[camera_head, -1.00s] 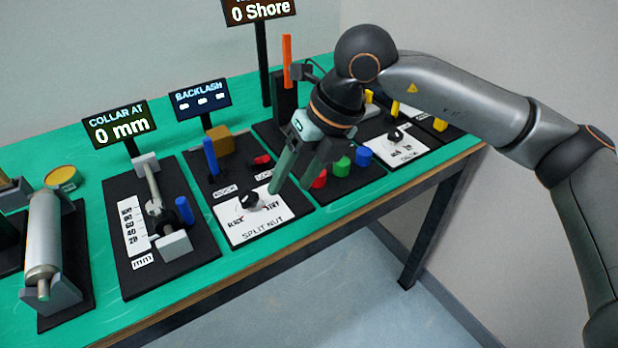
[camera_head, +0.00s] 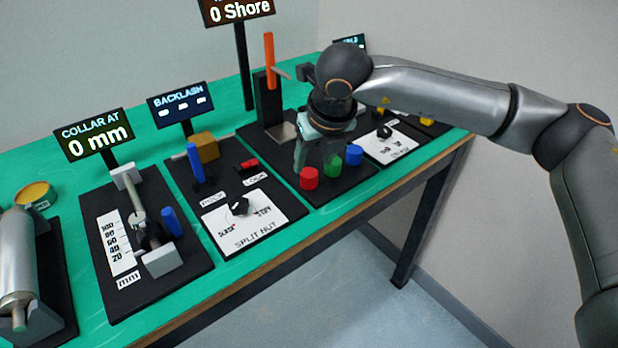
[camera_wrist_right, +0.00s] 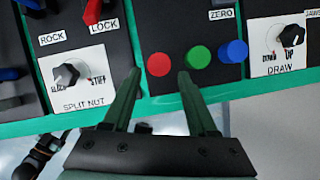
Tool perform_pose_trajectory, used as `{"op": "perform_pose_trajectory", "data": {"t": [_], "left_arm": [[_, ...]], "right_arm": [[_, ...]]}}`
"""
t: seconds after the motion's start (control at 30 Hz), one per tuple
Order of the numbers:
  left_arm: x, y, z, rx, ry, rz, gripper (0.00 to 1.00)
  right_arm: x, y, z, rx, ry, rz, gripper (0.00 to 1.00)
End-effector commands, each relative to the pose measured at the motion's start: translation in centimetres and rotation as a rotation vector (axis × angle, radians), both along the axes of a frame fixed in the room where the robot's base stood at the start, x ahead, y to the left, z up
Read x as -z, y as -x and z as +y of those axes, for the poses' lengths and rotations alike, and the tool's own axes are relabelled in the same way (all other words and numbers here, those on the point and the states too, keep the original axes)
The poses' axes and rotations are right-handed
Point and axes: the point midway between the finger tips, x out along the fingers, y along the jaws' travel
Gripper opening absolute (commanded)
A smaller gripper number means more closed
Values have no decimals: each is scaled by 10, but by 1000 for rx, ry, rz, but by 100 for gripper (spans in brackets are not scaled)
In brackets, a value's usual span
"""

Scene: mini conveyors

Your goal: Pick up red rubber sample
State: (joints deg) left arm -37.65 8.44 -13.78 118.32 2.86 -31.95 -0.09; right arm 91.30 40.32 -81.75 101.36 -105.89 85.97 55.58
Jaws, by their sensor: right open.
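The red rubber sample, a short red cylinder (camera_head: 309,178), stands upright on the black panel at the front of the hardness station. In the right wrist view the red cylinder (camera_wrist_right: 158,64) lies between the lines of the two fingers, nearer the left one. My right gripper (camera_head: 318,158) is open and empty, pointing down just behind and above the row of cylinders. Its fingers also show in the right wrist view (camera_wrist_right: 157,98), spread apart. In the head view the fingers partly cover the green cylinder's surroundings. My left gripper is not in view.
A green cylinder (camera_head: 333,167) and a blue cylinder (camera_head: 354,155) stand close to the right of the red one. A split nut panel (camera_head: 262,228) with a black knob is at left, a draw panel (camera_head: 398,148) at right. An orange lever (camera_head: 269,60) rises behind.

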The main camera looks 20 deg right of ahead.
Motion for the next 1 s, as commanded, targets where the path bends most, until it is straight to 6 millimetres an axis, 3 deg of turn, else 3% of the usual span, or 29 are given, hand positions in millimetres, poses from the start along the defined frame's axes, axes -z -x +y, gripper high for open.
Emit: {"op": "perform_pose_trajectory", "data": {"t": [0.23, 0.53, 1.0], "left_arm": [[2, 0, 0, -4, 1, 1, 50], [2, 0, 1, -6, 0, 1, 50], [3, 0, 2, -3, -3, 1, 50]], "right_arm": [[34, -13, 2, 0, 1, 3, 58], [39, -15, 2, -1, 1, 2, 58], [38, -15, 2, 0, 0, 1, 6]]}}
